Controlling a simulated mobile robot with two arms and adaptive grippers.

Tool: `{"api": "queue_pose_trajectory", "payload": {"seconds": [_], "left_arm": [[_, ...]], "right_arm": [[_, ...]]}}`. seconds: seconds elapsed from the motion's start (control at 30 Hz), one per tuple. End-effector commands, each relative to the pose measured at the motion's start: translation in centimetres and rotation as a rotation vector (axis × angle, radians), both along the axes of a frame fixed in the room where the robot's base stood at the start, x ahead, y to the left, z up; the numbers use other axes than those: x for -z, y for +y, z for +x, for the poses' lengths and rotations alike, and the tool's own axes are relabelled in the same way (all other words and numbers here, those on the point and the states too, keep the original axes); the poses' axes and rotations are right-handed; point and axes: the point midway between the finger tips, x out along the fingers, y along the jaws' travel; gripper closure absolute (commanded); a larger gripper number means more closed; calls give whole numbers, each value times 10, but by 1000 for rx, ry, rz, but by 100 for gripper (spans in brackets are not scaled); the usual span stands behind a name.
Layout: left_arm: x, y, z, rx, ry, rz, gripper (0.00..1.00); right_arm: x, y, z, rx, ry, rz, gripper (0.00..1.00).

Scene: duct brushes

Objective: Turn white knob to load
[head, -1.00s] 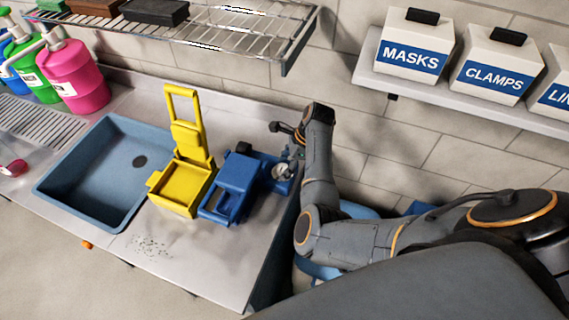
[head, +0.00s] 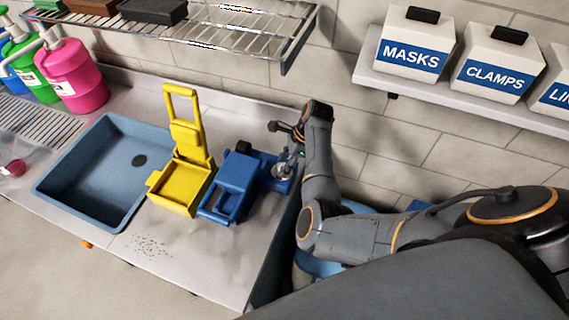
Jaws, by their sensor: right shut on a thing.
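A blue device (head: 233,186) stands on the counter, with a blue block at its right end. A small round whitish knob (head: 281,171) shows at that end, partly hidden. My right gripper (head: 288,160) comes down from above at the knob and is shut on it; the fingers are small and partly covered by my wrist, so the exact hold is hard to see. My left gripper is not in view.
A yellow device (head: 184,190) with a raised handle stands left of the blue one, beside a blue sink (head: 95,175). A wire shelf (head: 235,25) hangs above. Labelled boxes (head: 414,45) sit on a wall shelf. The front counter is clear except for dark specks.

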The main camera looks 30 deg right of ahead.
Motion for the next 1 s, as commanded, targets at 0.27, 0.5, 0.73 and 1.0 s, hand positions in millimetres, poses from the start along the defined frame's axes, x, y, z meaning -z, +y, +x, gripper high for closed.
{"api": "queue_pose_trajectory", "payload": {"seconds": [0.27,0.5,0.73,1.0], "left_arm": [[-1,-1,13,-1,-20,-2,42],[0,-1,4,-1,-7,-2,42],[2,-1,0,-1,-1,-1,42],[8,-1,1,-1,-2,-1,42]], "right_arm": [[1,1,0,-201,5,3,97],[1,1,2,-429,5,3,97],[2,1,2,-648,7,4,97],[3,2,4,-905,6,4,97]]}}
